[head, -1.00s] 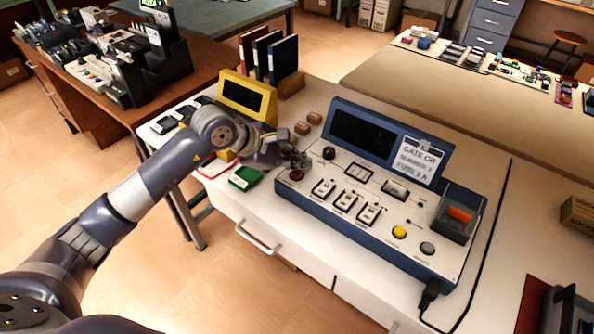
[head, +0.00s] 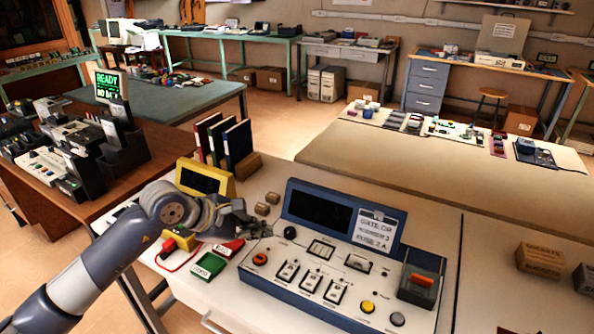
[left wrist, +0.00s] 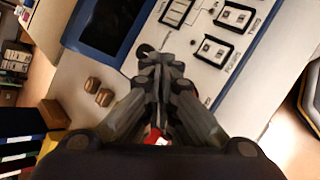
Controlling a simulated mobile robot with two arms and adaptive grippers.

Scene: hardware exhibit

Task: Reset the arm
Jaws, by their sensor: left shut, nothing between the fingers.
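My left arm comes in from the left in the head view. Its gripper (head: 256,226) is above the white bench, beside the left end of the blue and white control console (head: 345,277). In the left wrist view the gripper's fingers (left wrist: 163,90) are closed together with nothing between them. The console's dark screen (left wrist: 108,22) and several switches show past the fingers. The fingers hide part of the console's corner. My right gripper is not in view.
A yellow-framed device (head: 205,180), two small brown blocks, a green card (head: 208,265) and a red card lie near the gripper. Upright binders (head: 222,140) stand behind. A wide beige table (head: 440,175) lies beyond, mostly clear in front. Brown boxes (head: 541,260) sit at the right.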

